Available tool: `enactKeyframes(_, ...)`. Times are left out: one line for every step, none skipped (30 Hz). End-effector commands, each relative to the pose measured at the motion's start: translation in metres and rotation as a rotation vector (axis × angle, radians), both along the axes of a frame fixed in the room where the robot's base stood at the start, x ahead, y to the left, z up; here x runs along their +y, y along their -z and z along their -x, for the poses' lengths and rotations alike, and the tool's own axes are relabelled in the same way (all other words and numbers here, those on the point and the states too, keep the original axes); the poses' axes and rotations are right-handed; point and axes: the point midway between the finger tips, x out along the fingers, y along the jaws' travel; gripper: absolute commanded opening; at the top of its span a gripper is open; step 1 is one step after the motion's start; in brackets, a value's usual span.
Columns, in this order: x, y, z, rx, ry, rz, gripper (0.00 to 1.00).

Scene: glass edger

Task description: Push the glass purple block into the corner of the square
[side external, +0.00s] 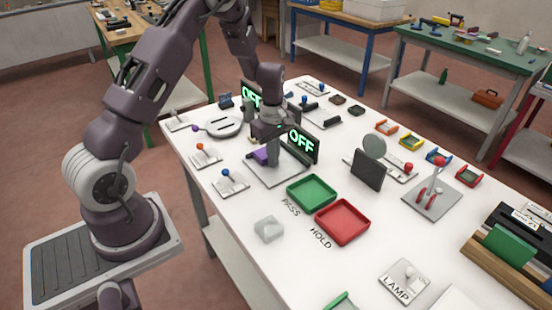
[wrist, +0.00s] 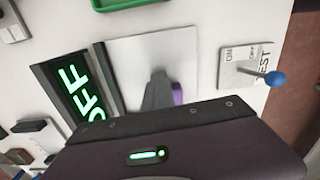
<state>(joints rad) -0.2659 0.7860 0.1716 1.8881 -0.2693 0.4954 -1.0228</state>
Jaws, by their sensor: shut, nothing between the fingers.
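The purple block (side external: 261,155) stands on a pale grey square plate (side external: 277,177) near the middle of the table in the side view. In the wrist view, only a strip of the block (wrist: 178,93) shows, to the right of my fingers; the rest is hidden behind them. My gripper (side external: 275,162) is lowered over the plate, shut with nothing held, close beside the block. Its fingertips (wrist: 158,76) also show over the plate (wrist: 140,52) in the wrist view. I cannot tell whether they touch the block.
A green-lit OFF display (side external: 302,143) stands along one plate edge; it also shows in the wrist view (wrist: 76,92). A blue-knobbed switch (side external: 228,182), a green tray (side external: 311,193), a red tray (side external: 342,221) and a clear block (side external: 268,229) are nearby.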

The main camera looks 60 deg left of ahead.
Motion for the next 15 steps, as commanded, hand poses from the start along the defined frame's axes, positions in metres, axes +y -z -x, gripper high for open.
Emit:
enactKeyframes(0.006,0.000,0.000,-0.004,-0.007,-0.009,0.00)
enactKeyframes(0.006,0.000,0.000,-0.004,-0.007,-0.010,0.00)
enactKeyframes(0.007,0.000,0.000,-0.004,-0.007,-0.011,0.00)
enactKeyframes(0.007,0.000,0.000,-0.005,-0.008,-0.011,0.00)
enactKeyframes(0.008,0.000,0.000,-0.005,-0.008,-0.012,0.00)
enactKeyframes(0.008,0.000,0.000,-0.005,-0.009,-0.013,0.00)
enactKeyframes(0.008,0.000,0.000,-0.006,-0.009,-0.015,0.00)
enactKeyframes(0.008,0.000,0.000,-0.006,-0.009,-0.015,0.00)
enactKeyframes(0.006,0.000,-0.001,-0.006,-0.009,-0.015,0.00)
enactKeyframes(0.003,0.000,-0.001,-0.006,-0.007,-0.015,0.00)
enactKeyframes(-0.002,0.000,-0.001,-0.005,-0.006,-0.013,0.00)
enactKeyframes(-0.011,0.000,-0.002,-0.004,-0.004,-0.011,0.00)
enactKeyframes(-0.019,0.000,-0.002,-0.003,-0.001,-0.009,0.00)
enactKeyframes(-0.028,0.000,-0.003,-0.003,0.001,-0.007,0.00)
enactKeyframes(-0.041,0.000,-0.004,-0.003,0.004,-0.005,0.00)
